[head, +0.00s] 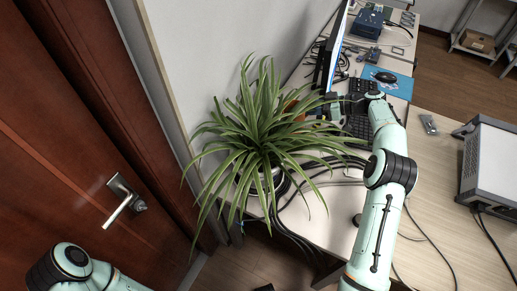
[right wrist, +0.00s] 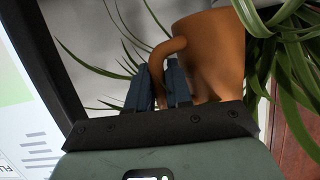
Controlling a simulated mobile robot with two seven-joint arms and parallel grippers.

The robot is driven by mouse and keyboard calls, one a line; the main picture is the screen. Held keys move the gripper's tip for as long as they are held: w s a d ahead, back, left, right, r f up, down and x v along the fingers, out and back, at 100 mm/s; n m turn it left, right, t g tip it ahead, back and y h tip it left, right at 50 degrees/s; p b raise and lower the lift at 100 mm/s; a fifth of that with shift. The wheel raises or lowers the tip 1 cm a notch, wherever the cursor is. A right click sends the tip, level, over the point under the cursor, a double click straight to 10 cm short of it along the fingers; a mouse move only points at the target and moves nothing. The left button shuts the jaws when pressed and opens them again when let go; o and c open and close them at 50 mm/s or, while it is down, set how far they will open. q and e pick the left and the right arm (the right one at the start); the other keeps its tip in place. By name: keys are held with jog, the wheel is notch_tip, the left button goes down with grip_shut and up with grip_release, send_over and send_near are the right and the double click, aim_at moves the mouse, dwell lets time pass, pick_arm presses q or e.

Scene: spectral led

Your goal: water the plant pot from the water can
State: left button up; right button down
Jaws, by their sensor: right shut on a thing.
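The plant (head: 262,130) has long green striped leaves that spread over the table's corner by the wall. Its pot (head: 256,183) is mostly hidden under the leaves. The orange-brown water can (head: 298,108) is behind the plant's right side, partly covered by leaves, so its spout and tilt cannot be told. My right gripper (head: 328,107) is at the can's right side. In the right wrist view, its dark fingers (right wrist: 166,88) are shut on the can's curved handle, with the can's body (right wrist: 215,50) beside them and leaves close by. My left gripper is out of view.
A monitor (head: 332,50), keyboard (head: 358,118) and mouse (head: 386,77) stand close to my right arm. A grey box device (head: 490,165) is on the right. Cables run along the table's front edge. A wooden door (head: 75,130) fills the left.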

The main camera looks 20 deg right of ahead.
aim_at(288, 102)
jog(key=shift+r, duration=0.2)
jog(key=shift+s+a+r+n+h+b, duration=0.2)
jog(key=shift+a+r+n+h+b, duration=0.2)
jog(key=shift+r+b, duration=0.45)
jog(key=a+r+n+h+b, duration=0.1)
jog(key=a+r+b, duration=0.1)
jog(key=s+a+r+n+h+b, duration=0.1)
jog(key=a+r+h+b, duration=0.1)
jog(key=b, duration=0.1)
jog(key=shift+r+n+h, duration=0.3)
jog(key=shift+s+a+b, duration=0.1)
jog(key=shift+a+b, duration=0.25)
jog(key=shift+b, duration=0.1)
jog(key=shift+s+a+r+h, duration=0.2)
jog(key=shift+a+h, duration=0.1)
jog(key=shift+h, duration=0.2)
jog(key=shift+a+r+n+h+b, duration=0.3)
jog(key=shift+a+n+h, duration=0.1)
jog(key=shift+n+h, duration=0.15)
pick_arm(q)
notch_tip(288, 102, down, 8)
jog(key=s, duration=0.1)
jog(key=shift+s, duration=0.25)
pick_arm(e)
jog(key=shift+s+a, duration=0.1)
jog(key=shift+a, duration=0.05)
